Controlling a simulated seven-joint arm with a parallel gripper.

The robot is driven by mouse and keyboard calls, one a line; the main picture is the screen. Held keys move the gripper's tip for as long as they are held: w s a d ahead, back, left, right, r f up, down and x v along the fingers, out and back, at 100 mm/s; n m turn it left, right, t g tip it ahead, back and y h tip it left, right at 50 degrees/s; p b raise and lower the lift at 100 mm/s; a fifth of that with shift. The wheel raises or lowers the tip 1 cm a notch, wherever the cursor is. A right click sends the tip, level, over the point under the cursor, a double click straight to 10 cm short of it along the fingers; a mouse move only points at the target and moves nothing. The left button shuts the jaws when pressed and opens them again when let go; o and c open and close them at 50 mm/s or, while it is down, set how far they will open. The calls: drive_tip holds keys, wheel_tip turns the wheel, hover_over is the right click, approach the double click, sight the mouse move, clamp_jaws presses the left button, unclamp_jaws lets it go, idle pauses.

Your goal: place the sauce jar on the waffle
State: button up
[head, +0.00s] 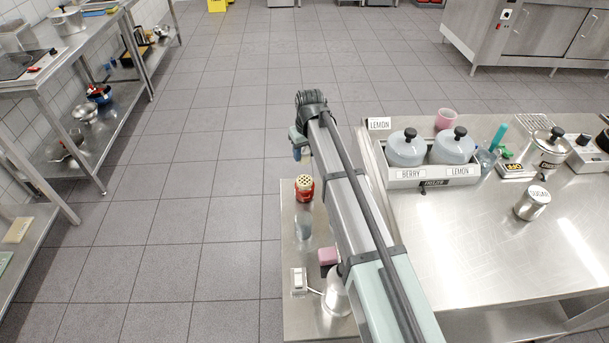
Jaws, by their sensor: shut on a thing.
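My gripper (299,143) is at the far end of my arm, above the floor beyond the small steel side table. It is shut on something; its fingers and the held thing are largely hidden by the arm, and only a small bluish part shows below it. I cannot tell whether this is the sauce jar. Two pale lidded jars with black knobs, the berry jar (406,151) and the lemon jar (454,150), stand in a white labelled holder (399,183) on the right counter. I cannot make out a waffle.
The steel counter (450,245) carries a sugar tin (532,203) and a pink cup (446,119). Its front middle is clear.

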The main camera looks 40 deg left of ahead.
sight(307, 152)
drive_tip(key=shift+f, duration=4.4)
drive_tip(key=shift+f, duration=0.1)
drive_tip(key=o, duration=1.1)
drive_tip(key=r, duration=0.4)
drive_tip(key=d+r, duration=0.1)
drive_tip(key=r, duration=0.7)
drive_tip(key=shift+s+d, duration=0.3)
drive_tip(key=shift+d, duration=0.05)
